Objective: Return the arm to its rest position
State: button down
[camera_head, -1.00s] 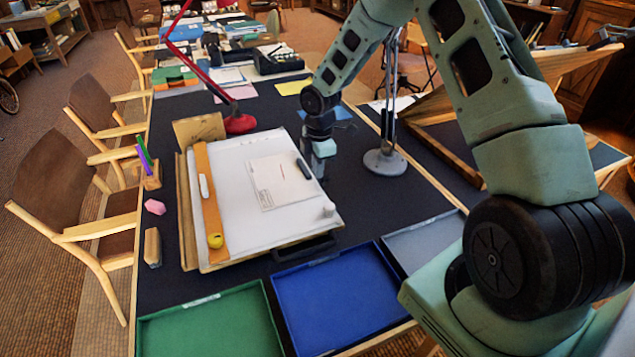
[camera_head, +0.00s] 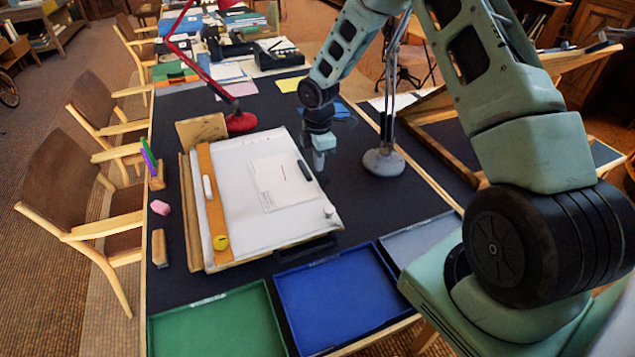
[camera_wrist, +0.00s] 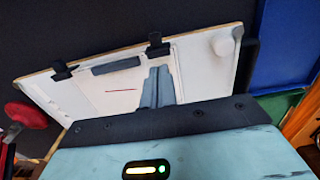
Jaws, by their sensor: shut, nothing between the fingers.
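My arm reaches in from the right of the head view. My gripper (camera_head: 319,166) hangs pointing down just beyond the right edge of the white drawing board (camera_head: 240,221). In the wrist view the fingers (camera_wrist: 157,84) are together with nothing between them, in front of the board (camera_wrist: 196,72). The gap between the gripper and the surfaces below cannot be judged exactly.
A grey lamp (camera_head: 384,163) stands close right of my gripper, a red lamp (camera_head: 241,122) behind the board. Green (camera_head: 215,322), blue (camera_head: 335,300) and grey (camera_head: 420,241) trays line the near edge. Dark tabletop between board and grey lamp is clear.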

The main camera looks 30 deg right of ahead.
jog(key=shift+a, duration=0.1)
dwell(0.3)
jog(key=s+a+r+m, duration=0.2)
jog(key=s+a+r, duration=0.35)
jog(key=a, duration=0.25)
jog(key=s+a+r+m, duration=0.1)
jog(key=s+a+r, duration=0.3)
jog(key=a+r, duration=0.4)
jog(key=s+a+r+m, duration=0.1)
jog(key=s+a+r, duration=0.1)
jog(key=s, duration=0.5)
jog(key=s+a+r+m, duration=0.2)
jog(key=s+a, duration=0.1)
jog(key=s, duration=0.5)
jog(key=s+a+r+m, duration=0.2)
jog(key=s+a+r, duration=0.1)
jog(key=s, duration=0.5)
jog(key=shift+s+a+y, duration=0.15)
jog(key=shift+y, duration=0.15)
